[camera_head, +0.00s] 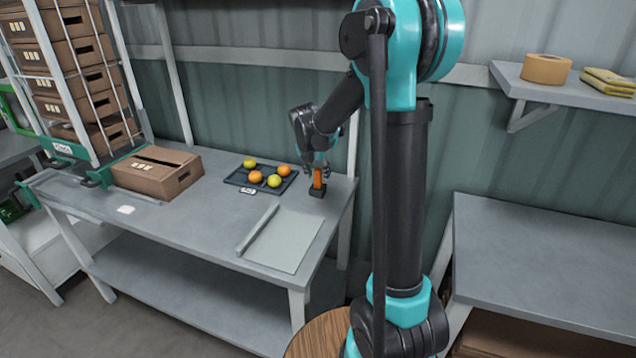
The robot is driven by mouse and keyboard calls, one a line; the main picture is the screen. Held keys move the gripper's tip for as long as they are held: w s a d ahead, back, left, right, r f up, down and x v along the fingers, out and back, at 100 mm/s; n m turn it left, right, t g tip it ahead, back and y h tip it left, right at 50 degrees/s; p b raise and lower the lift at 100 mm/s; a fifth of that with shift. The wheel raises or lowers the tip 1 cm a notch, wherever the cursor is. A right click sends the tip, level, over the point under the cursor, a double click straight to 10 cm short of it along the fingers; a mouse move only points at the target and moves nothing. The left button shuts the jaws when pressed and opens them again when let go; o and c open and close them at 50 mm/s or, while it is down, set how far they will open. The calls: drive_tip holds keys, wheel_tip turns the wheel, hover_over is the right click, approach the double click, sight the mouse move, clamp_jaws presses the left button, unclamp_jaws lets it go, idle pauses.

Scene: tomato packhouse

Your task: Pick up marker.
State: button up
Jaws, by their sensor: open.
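My gripper (318,171) is at the back right corner of the grey worktable, pointing down and open. Its fingertips are at the upper part of a small upright orange object with a black base (317,190). The fingers seem to be on either side of it, but contact is too small to make out. I cannot tell whether this object is the marker; no other clear marker shows. The object's top is partly hidden by my gripper.
A dark tray (236,180) with several orange and yellow-green tomatoes is just left of my gripper. A pale sheet (288,240) lies in front. A cardboard box (155,178) and stacked crates (75,55) stand left. The table's right edge is close.

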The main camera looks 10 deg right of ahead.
drive_tip(key=shift+x, duration=1)
clamp_jaws()
drive_tip(key=shift+r, duration=0.2)
wheel_tip(320, 180, up, 25)
drive_tip(key=shift+f, duration=0.15)
idle(0.9)
idle(0.3)
